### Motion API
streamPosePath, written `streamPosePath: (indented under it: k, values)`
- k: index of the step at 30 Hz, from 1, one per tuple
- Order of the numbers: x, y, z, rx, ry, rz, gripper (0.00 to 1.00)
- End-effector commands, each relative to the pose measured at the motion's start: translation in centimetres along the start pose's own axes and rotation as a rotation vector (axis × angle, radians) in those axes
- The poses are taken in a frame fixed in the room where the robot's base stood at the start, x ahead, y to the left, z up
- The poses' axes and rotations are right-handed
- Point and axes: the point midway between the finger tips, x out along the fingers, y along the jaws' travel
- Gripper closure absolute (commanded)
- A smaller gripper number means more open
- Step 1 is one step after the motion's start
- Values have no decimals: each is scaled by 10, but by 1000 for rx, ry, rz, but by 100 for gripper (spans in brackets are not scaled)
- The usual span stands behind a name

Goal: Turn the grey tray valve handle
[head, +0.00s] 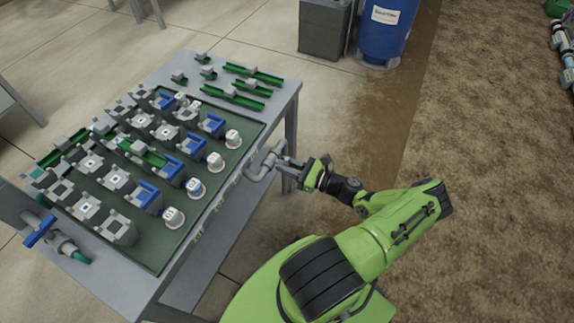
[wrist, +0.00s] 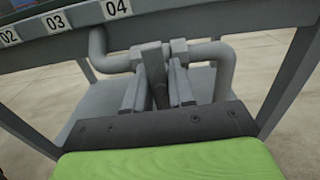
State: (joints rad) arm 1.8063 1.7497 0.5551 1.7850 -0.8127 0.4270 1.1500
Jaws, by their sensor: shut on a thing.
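My gripper (head: 287,161) is at the right long side of the table, just outside the edge of the dark green tray (head: 160,262). In the wrist view its two grey fingers (wrist: 158,75) are closed around a grey tray valve handle (wrist: 159,92), a narrow bar mostly hidden between them. A bent grey pipe (wrist: 226,68) shows on both sides of the fingers, below the table edge. The pipe also shows in the head view (head: 258,172). The handle itself is too small to tell apart in the head view.
The tray holds rows of grey and blue modules and white-capped cylinders (head: 215,161). Labels 02, 03 and 04 (wrist: 117,8) run along the table edge. A blue-handled valve (head: 40,231) is at the near left. A blue barrel (head: 384,35) stands behind.

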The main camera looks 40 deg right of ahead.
Motion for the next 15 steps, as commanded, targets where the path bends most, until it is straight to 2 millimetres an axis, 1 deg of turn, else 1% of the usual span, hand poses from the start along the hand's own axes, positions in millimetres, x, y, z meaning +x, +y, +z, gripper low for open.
streamPosePath:
  k: [13, 14, 15]
  values:
    - [-1, 0, -1, 9, 4, 0, 100]
    - [-1, 0, -2, 9, 4, 0, 71]
    - [-1, 0, -1, 9, 4, 0, 65]
